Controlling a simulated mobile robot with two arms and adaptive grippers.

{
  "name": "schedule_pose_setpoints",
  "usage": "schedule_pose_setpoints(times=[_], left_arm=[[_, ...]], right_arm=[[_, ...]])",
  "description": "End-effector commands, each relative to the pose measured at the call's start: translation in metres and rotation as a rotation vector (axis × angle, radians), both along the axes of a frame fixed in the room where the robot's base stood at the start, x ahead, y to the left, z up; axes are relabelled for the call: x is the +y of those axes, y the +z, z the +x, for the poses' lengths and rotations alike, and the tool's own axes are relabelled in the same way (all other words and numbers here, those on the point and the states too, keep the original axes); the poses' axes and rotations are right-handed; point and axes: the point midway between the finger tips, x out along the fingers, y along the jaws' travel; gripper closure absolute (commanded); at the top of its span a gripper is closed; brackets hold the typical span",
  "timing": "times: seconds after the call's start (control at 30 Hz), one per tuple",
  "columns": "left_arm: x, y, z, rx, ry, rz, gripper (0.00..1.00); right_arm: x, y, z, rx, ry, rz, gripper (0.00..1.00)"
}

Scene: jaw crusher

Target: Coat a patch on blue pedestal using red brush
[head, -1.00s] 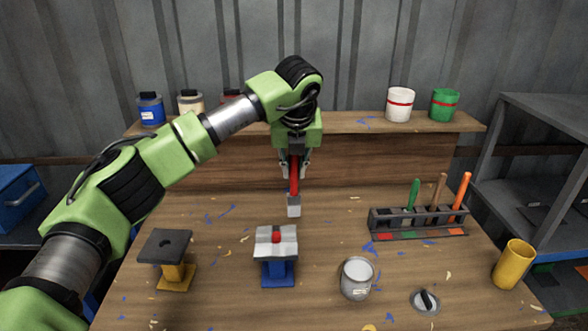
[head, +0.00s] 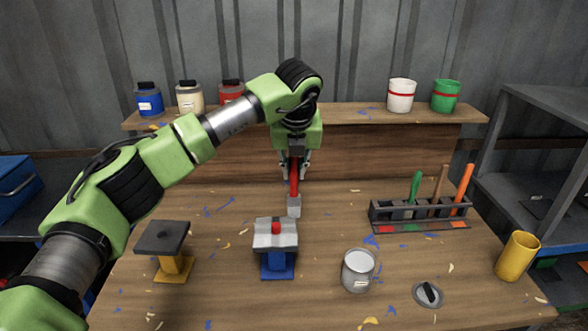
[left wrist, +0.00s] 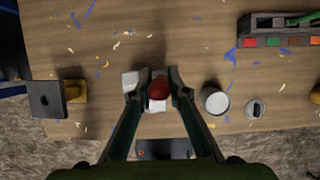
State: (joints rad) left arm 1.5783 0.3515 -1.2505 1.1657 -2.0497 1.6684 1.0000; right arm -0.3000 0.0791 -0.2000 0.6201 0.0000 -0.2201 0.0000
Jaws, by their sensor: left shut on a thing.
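The blue pedestal (head: 277,264) stands on the bench front, left of centre. Its pale top plate (head: 262,240) carries a red spot or piece (head: 276,228) in the middle. My left gripper (head: 294,172) is shut on the red brush (head: 294,184), which hangs upright with its pale grey head (head: 294,206) down. The brush head is just behind and right of the plate in the picture; I cannot tell its exact height. In the left wrist view the red brush handle (left wrist: 158,88) is between the fingers and hides part of the pale plate (left wrist: 130,82). My right gripper is out of view.
An open can (head: 358,271) stands right of the pedestal, with a lid (head: 428,295) beside it. A yellow pedestal (head: 174,268) is at left. A brush rack (head: 420,226) and yellow cup (head: 517,257) are at right. Paint pots stand on the back shelf (head: 330,117).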

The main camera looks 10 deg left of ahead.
Motion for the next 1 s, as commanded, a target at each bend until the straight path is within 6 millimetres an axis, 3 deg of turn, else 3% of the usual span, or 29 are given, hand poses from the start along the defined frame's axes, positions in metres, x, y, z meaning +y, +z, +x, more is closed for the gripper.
schedule_pose_setpoints(times=[1.0], left_arm=[[0.002, -0.011, 0.000, 0.000, 0.001, 0.000, 1.00]], right_arm=[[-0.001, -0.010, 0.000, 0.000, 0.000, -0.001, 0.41]])
